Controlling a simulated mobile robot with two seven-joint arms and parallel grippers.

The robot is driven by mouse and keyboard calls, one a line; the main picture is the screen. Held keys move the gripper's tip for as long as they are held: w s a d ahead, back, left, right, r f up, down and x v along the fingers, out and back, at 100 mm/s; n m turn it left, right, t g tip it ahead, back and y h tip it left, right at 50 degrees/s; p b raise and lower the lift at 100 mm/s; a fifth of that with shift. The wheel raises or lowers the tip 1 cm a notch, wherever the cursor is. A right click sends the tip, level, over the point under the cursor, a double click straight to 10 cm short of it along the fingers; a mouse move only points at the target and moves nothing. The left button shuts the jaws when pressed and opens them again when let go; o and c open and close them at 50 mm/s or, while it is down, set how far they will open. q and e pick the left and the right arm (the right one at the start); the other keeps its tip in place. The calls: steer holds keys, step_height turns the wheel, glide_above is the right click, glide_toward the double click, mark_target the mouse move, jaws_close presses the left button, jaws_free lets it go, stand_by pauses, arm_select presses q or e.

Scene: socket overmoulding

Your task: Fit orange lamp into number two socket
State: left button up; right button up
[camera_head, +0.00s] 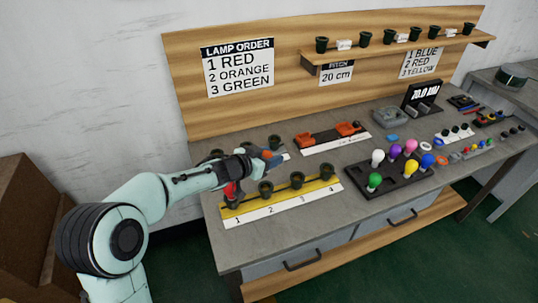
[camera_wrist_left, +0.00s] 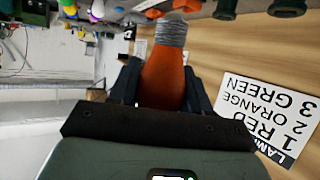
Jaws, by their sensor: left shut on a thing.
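My left gripper (camera_head: 268,158) is shut on the orange lamp (camera_wrist_left: 163,78) behind the yellow numbered strip (camera_head: 310,188). In the left wrist view the lamp's orange glass is between the fingers (camera_wrist_left: 160,85), with its grey threaded base pointing away from the palm. In the head view only a small orange part of the lamp (camera_head: 267,153) shows. The number two socket (camera_head: 266,189) is dark and looks empty, below and in front of my gripper. A red lamp (camera_head: 230,189) stands at the number one socket. Sockets three (camera_head: 297,180) and four (camera_head: 326,172) look empty. My right gripper is out of view.
More dark sockets (camera_head: 274,142) stand behind my gripper. A black tray (camera_head: 408,182) of coloured lamps is to the right. A white plate with orange parts (camera_head: 331,138) lies behind. The lamp order sign (camera_head: 238,70) hangs on the back board. Grey bench (camera_head: 235,246) is bare in front.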

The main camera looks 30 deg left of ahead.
arm_select(q)
steer(key=shift+f+b, duration=1.9)
steer(key=shift+f, duration=0.85)
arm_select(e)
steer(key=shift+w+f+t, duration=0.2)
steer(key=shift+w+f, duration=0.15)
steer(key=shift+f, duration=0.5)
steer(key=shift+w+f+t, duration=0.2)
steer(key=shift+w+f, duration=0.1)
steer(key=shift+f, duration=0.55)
arm_select(q)
steer(key=shift+p, duration=0.75)
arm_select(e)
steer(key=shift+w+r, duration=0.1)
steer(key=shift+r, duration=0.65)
arm_select(q)
steer(key=shift+f+b, duration=1)
steer(key=shift+f, duration=0.3)
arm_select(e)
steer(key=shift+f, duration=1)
arm_select(q)
steer(key=o, duration=1.1)
